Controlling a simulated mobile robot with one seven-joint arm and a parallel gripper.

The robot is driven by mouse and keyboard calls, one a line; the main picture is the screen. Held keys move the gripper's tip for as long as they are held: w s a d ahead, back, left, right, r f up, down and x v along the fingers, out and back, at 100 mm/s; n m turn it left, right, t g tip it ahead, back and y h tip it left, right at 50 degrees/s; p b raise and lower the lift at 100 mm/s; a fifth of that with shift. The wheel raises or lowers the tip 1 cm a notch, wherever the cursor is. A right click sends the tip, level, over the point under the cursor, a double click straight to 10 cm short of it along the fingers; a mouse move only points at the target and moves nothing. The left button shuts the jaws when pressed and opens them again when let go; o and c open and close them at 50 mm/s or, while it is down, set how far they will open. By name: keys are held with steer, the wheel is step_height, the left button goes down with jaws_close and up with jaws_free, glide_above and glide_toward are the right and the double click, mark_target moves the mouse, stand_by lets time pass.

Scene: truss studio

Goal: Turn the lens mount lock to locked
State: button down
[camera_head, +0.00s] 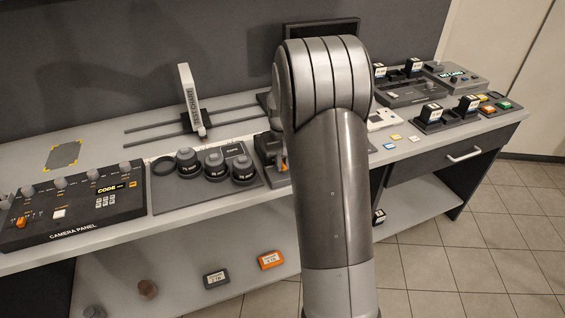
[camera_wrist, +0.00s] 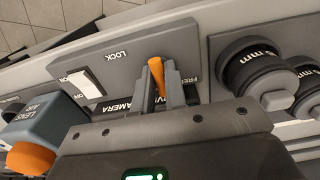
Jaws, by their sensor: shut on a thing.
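In the wrist view, the lens mount lock is an orange lever (camera_wrist: 157,74) on a grey panel (camera_wrist: 140,47). The word LOCK is printed to the lever's left and FREE to its right. The lever stands between the two words, tilted slightly left at its tip. My gripper (camera_wrist: 161,92) is shut on the lever, with one finger on each side of it. The lever's base is hidden by the fingers. In the head view my arm hides the gripper and most of the camera unit; only a bit of orange shows beside the arm.
A white rocker switch (camera_wrist: 86,83) and an orange knob (camera_wrist: 30,158) are left of the gripper. Lenses (camera_wrist: 262,75) stand close on its right. In the head view, a camera panel (camera_head: 75,205) and a test chart (camera_head: 189,95) are farther left.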

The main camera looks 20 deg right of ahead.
mark_target(283, 163)
stand_by(0.4)
steer(key=c, duration=1.5)
jaws_free()
step_height(283, 163, up, 11)
steer(key=s+a+r+t, duration=0.1)
steer(key=s+a+r, duration=0.3)
steer(key=s, duration=0.3)
steer(key=s+a+r+t, duration=0.2)
steer(key=s+a+r, duration=0.15)
steer(key=s, duration=0.35)
steer(key=s+a+f+t, duration=0.1)
steer(key=s+a, duration=0.3)
steer(key=s, duration=1.1)
steer(key=shift+s+t, duration=0.3)
steer(key=shift+t, duration=0.5)
